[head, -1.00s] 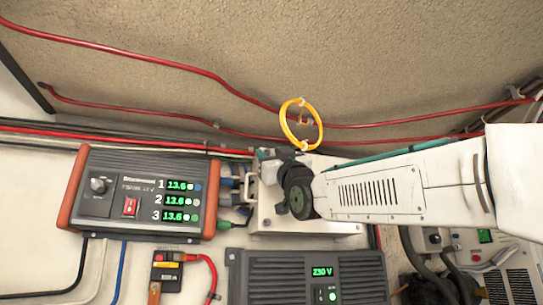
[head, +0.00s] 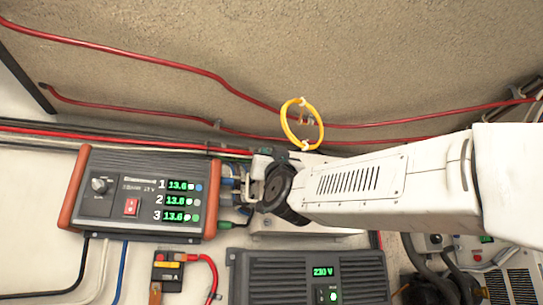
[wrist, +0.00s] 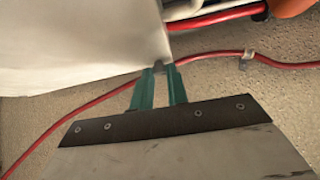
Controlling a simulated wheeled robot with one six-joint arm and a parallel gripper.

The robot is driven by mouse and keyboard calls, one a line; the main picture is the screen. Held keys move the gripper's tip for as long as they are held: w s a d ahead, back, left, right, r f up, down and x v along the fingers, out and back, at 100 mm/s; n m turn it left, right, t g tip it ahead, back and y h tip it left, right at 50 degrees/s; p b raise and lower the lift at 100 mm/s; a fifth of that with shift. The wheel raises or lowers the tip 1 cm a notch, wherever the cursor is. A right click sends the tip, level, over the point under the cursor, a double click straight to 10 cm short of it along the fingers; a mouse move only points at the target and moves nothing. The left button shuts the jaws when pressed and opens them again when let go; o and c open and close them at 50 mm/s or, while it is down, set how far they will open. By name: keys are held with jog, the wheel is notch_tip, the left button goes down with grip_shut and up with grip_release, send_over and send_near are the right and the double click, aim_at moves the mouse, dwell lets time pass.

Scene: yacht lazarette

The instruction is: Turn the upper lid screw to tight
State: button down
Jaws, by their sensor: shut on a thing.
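My gripper (wrist: 160,70) shows in the wrist view as two green fingers with their tips close together at the edge of a pale box (wrist: 70,45). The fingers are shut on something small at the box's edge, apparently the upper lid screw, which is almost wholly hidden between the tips. In the head view the white box (head: 305,241) stands behind my arm, which covers most of its front. My wrist is at the box's upper left corner there, and the fingertips and screw cannot be made out. The screw's turn angle cannot be read.
A charger with green readouts (head: 140,195) is left of the box. A 230 V inverter (head: 310,278) sits below it. A yellow cable loop (head: 284,125) hangs just above my wrist. Red cables (head: 400,122) cross the wall. A fuse block (head: 167,271) is lower left.

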jog(key=shift+s+a+r+m+g+h, duration=0.1)
jog(key=shift+a+r+m+g+h, duration=0.15)
jog(key=shift+m+g+h, duration=2.1)
jog(key=shift+s+a+r+m+g+h, duration=0.15)
jog(key=shift+a+m+g+h, duration=0.25)
jog(key=shift+m+h, duration=3.85)
jog(key=shift+w+a+r+m+g+h, duration=0.15)
jog(key=shift+m+g+h, duration=1.3)
jog(key=shift+m, duration=3.75)
jog(key=shift+s, duration=0.15)
jog(key=c, duration=1.4)
grip_release()
jog(key=shift+o, duration=0.2)
